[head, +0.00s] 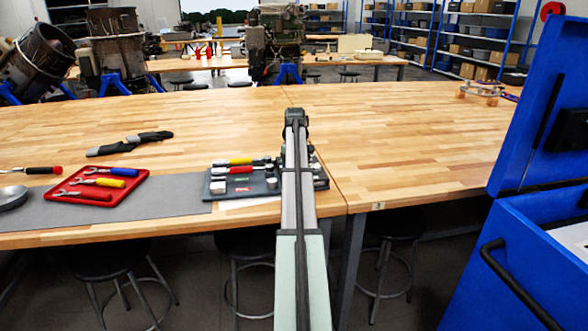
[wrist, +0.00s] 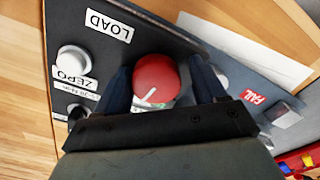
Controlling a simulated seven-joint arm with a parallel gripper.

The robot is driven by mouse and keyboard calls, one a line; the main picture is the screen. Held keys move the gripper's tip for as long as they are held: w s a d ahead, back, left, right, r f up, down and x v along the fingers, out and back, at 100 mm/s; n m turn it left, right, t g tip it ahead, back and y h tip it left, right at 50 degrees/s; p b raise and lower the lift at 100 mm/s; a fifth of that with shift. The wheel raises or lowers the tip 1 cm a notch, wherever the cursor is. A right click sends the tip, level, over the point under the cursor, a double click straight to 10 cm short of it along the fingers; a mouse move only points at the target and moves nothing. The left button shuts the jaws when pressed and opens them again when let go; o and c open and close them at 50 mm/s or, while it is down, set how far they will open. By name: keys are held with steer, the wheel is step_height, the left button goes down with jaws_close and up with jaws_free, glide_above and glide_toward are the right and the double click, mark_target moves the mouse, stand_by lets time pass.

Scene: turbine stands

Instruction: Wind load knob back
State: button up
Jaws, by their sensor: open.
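The red load knob (wrist: 156,79) sits on a dark panel (wrist: 170,32) in the wrist view, near a white LOAD label (wrist: 109,27). A white pointer line on the knob points down and slightly left. My gripper (wrist: 160,84) is open, with one dark finger on each side of the knob. I cannot tell whether the fingers touch it. In the head view the panel (head: 218,190) lies on the bench, partly covered by my arm; the red knob and my gripper are hidden there.
A white knob (wrist: 73,60) is left of the red one; a red FAIL label (wrist: 253,97) is at right. A red tray (head: 105,172) of pliers and dark gloves (head: 130,143) lie left on the bench (head: 410,140). A blue cabinet (head: 490,260) stands at right.

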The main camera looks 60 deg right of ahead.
steer(key=shift+w+d, duration=0.1)
steer(key=shift+d, duration=0.3)
steer(key=c, duration=0.3)
steer(key=shift+r, duration=0.15)
steer(key=shift+o, duration=0.3)
steer(key=shift+r, duration=0.2)
steer(key=o, duration=0.4)
steer(key=shift+r, duration=0.25)
steer(key=shift+a+r, duration=0.15)
steer(key=shift+r, duration=1.75)
steer(key=shift+c, duration=0.4)
